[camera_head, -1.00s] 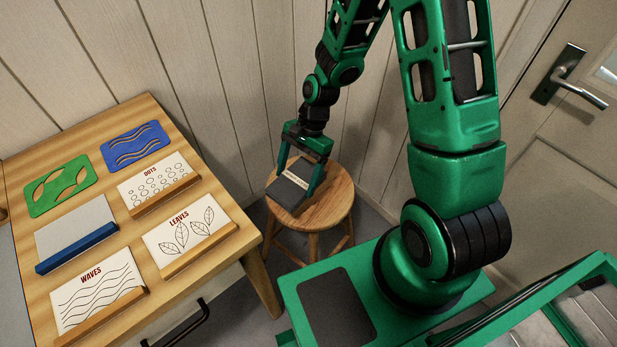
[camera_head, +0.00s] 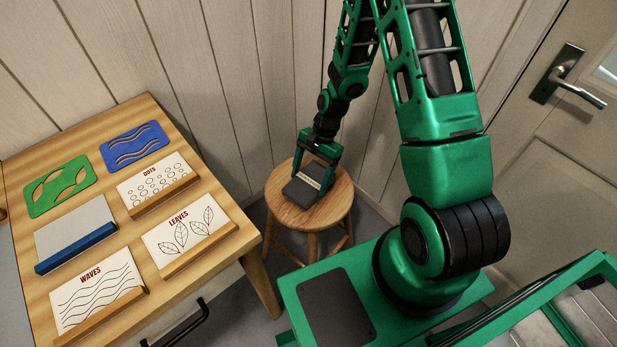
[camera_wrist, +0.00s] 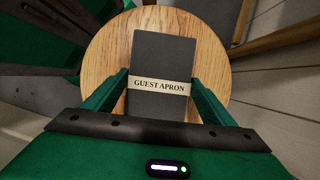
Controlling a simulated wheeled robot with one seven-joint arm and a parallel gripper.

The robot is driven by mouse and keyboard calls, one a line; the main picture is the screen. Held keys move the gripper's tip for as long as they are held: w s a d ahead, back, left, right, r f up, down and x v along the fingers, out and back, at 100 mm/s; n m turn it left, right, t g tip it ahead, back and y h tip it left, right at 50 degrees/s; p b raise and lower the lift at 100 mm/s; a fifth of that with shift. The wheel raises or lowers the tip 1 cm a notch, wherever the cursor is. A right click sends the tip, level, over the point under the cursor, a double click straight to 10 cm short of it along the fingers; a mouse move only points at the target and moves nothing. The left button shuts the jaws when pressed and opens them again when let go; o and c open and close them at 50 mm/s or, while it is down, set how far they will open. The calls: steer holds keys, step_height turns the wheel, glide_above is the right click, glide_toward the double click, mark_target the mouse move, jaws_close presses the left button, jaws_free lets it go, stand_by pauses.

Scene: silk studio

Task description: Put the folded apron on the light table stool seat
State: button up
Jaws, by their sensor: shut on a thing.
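The folded apron (camera_head: 299,192) is a dark grey flat bundle with a pale band. The band reads "GUEST APRON" in the wrist view, where the apron (camera_wrist: 160,55) lies over the round wooden stool seat (camera_wrist: 105,50). In the head view the apron is over the left and middle part of the stool seat (camera_head: 338,205). My gripper (camera_head: 318,170) is shut on the apron, one finger at each side; the fingers also show in the wrist view (camera_wrist: 160,88). I cannot tell whether the apron's underside touches the seat.
A wooden table (camera_head: 215,268) at left holds several pattern cards, a green stencil (camera_head: 60,183) and a blue stencil (camera_head: 135,146). Its right edge is close to the stool. A panelled wall (camera_head: 240,80) stands behind the stool, and a door with a handle (camera_head: 570,80) is at right.

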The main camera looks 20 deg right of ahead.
steer(key=o, duration=1.2)
steer(key=shift+f, duration=0.1)
steer(key=s+d+r+n+h, duration=0.1)
steer(key=d+r, duration=0.4)
steer(key=r, duration=0.5)
steer(key=s+d+r+n+h, duration=0.1)
steer(key=d+r, duration=0.4)
steer(key=r, duration=0.5)
steer(key=s+d+r+n, duration=0.1)
steer(key=s+d+r, duration=0.1)
steer(key=s+r, duration=0.2)
steer(key=s+d+r+n+t+h, duration=0.1)
steer(key=s+r, duration=0.4)
steer(key=s, duration=0.5)
steer(key=s+d+r+n+t, duration=0.1)
steer(key=s+d+r+n, duration=0.1)
steer(key=s+d+r, duration=0.2)
steer(key=shift+s+d+r+h, duration=0.1)
steer(key=shift+s+r, duration=0.15)
steer(key=shift+s, duration=0.3)
steer(key=shift+s+a+r+h, duration=0.1)
steer(key=shift+s+r, duration=0.15)
steer(key=shift+s, duration=0.3)
steer(key=shift+s+d+r+h, duration=0.1)
steer(key=shift+s+r, duration=0.15)
steer(key=shift+s, duration=0.3)
